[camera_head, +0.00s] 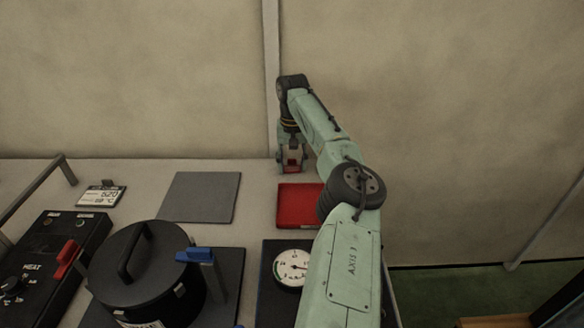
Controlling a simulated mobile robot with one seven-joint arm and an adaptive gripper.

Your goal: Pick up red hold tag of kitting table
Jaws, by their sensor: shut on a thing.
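My gripper (291,168) points down at the back of the table, just behind the red tray. It is shut on a small red thing (292,158), which looks like the red hold tag. Only a little of the tag shows between the fingers, and the rest is hidden by them. I cannot tell whether the tag touches the table. The kitting table (258,180) is light grey and carries all the items here.
The red tray (295,207) lies in front of my gripper, partly behind my arm. A grey mat (202,197) lies to its left. A wall rises behind.

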